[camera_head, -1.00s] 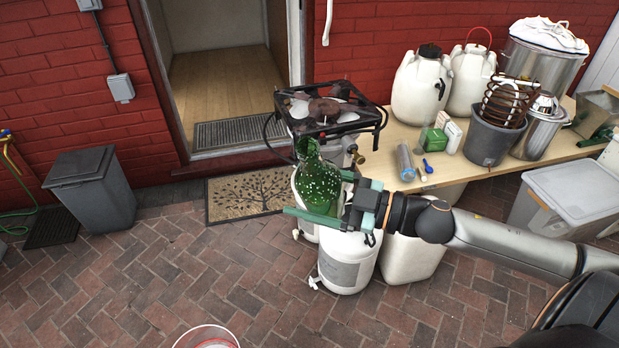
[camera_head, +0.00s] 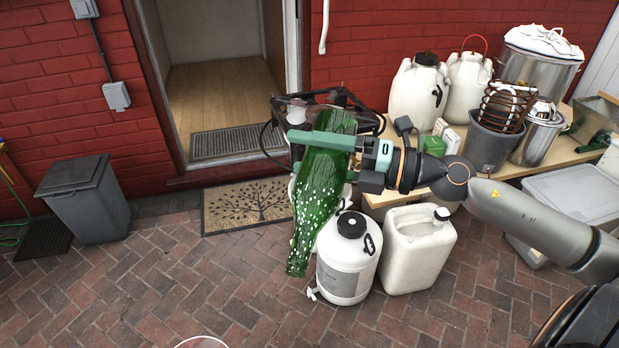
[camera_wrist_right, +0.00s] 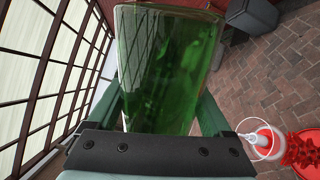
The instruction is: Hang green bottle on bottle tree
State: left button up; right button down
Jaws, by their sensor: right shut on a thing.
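The green bottle (camera_head: 318,185) is in my right gripper in the head view, turned over and tilted. Its wide end is up at the fingers and its narrow neck points down and a little left, with white specks showing on the glass. My right gripper (camera_head: 336,150) is shut on it near the wide end. In the right wrist view, the bottle (camera_wrist_right: 168,65) fills the space between the two green fingers. Red, knobbly things (camera_wrist_right: 305,145) show at the lower right edge there; I cannot tell whether they belong to the bottle tree. My left gripper is not in view.
A white keg (camera_head: 345,265) and a white jerrycan (camera_head: 418,250) stand on the bricks below the bottle. A black burner (camera_head: 365,120) is behind it. A wooden table (camera_head: 545,150) holds several vessels. A white pail (camera_wrist_right: 262,142) shows in the wrist view.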

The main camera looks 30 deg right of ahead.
aim_at(303, 164)
jog(key=n+b, duration=0.1)
jog(key=n, duration=0.1)
jog(key=n+b, duration=0.2)
jog(key=r+n+b, duration=0.1)
jog(key=n+b, duration=0.1)
jog(key=shift+s+a, duration=0.4)
jog(key=n+b, duration=0.2)
jog(key=s+a+n+b, duration=0.1)
jog(key=n, duration=0.1)
jog(key=r+n+b, duration=0.1)
jog(key=n+b, duration=0.1)
jog(key=shift+s+a+r+n+b, duration=0.1)
jog(key=shift+s+a+n+b, duration=0.2)
jog(key=shift+n, duration=0.1)
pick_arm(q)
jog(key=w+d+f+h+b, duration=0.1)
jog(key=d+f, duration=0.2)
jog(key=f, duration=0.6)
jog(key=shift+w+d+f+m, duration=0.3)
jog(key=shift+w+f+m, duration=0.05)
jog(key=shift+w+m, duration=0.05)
pick_arm(e)
jog(key=shift+s+a+r+n, duration=0.15)
jog(key=shift+r+n, duration=0.2)
jog(key=shift+n, duration=0.65)
